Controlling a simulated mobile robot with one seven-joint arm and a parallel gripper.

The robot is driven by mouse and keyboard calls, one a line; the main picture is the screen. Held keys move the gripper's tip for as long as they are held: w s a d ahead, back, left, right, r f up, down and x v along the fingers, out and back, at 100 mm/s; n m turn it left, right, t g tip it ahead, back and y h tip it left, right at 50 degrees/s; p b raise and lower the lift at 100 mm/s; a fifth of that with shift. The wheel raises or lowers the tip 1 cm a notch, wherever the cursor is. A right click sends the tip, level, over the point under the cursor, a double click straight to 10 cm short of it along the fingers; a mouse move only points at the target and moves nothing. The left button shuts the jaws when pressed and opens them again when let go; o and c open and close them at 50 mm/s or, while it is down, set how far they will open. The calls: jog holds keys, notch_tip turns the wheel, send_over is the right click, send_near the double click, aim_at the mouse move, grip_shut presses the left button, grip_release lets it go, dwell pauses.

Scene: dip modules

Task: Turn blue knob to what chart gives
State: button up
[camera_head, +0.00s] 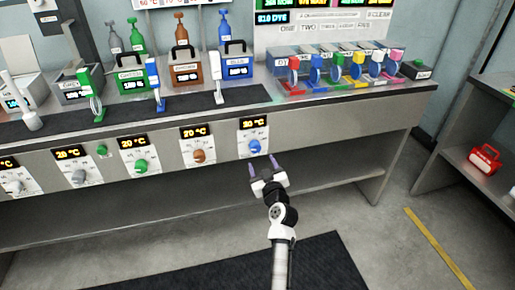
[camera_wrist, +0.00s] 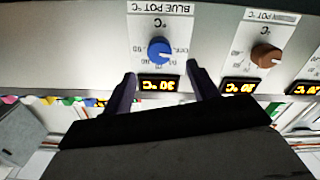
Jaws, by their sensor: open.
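The blue knob (camera_head: 254,146) sits on a white dial plate on the front of the bench, below an amber display (camera_head: 254,123). In the wrist view, which is upside down, the knob (camera_wrist: 159,50) is under the label "BLUE POT °C". Its display (camera_wrist: 159,84) seems to read 30 °C. My gripper (camera_head: 263,165) is open and empty, just in front of the knob and slightly low, apart from it. In the wrist view my gripper (camera_wrist: 160,78) has its fingers spread either side of the display. A chart (camera_head: 180,3) on the wall is mostly cut off at the top edge.
A brown knob (camera_head: 199,156) with its own display is left of the blue one, and green and grey knobs lie further left. Labelled pots, including a blue pot (camera_head: 237,68), and coloured dye bins stand on the bench.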

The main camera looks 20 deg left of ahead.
aim_at(256, 149)
jog(key=p+x, duration=0.1)
jog(key=x, duration=0.7)
jog(key=shift+a, duration=0.1)
jog(key=c, duration=1)
